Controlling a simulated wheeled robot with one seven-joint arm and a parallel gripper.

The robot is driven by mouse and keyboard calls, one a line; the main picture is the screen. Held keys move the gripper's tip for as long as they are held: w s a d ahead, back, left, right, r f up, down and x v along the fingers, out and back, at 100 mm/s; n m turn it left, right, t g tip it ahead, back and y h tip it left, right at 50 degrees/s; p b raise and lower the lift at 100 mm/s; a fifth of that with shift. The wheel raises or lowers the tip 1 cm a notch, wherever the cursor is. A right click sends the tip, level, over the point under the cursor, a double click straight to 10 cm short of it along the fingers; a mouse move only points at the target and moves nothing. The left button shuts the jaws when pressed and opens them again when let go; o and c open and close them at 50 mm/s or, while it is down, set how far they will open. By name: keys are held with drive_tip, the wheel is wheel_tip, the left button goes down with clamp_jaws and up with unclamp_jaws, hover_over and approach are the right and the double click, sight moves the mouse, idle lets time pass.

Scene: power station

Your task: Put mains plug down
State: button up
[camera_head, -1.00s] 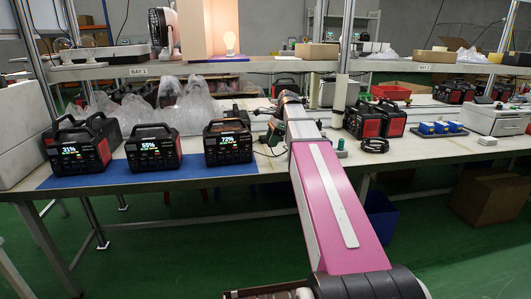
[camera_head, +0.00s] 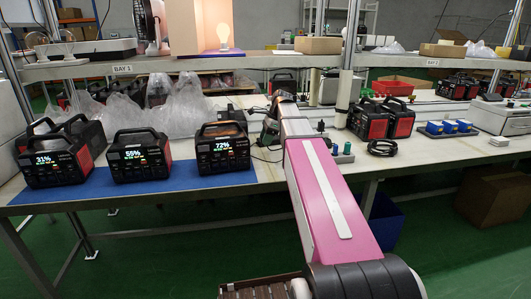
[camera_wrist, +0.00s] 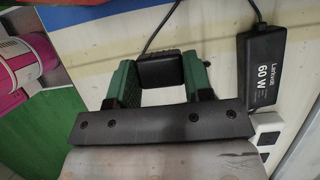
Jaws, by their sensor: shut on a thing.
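My gripper (camera_wrist: 160,78) has dark green fingers and is shut on the mains plug (camera_wrist: 163,68), a black block, in the wrist view. A black cable runs from the plug's far side to the top of the picture. The plug is over or on the pale bench top; I cannot tell if it touches. In the head view my gripper (camera_head: 269,130) is over the bench (camera_head: 290,178), right of the power station reading 72% (camera_head: 224,150). There the plug is too small and hidden to make out.
A black 60 W adapter (camera_wrist: 262,72) lies right of the gripper, with pale sockets (camera_wrist: 268,128) below it. Power stations reading 31% (camera_head: 57,160) and 55% (camera_head: 142,160) stand on a blue mat (camera_head: 100,192). A coiled black cable (camera_head: 383,148) lies to the right.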

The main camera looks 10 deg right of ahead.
sight(263, 158)
drive_tip(key=shift+f, duration=3.15)
drive_tip(key=shift+f, duration=0.3)
drive_tip(key=o, duration=0.9)
drive_tip(key=shift+d+r, duration=0.1)
drive_tip(key=shift+r, duration=0.5)
drive_tip(key=v, duration=1.1)
drive_tip(key=shift+r, duration=0.25)
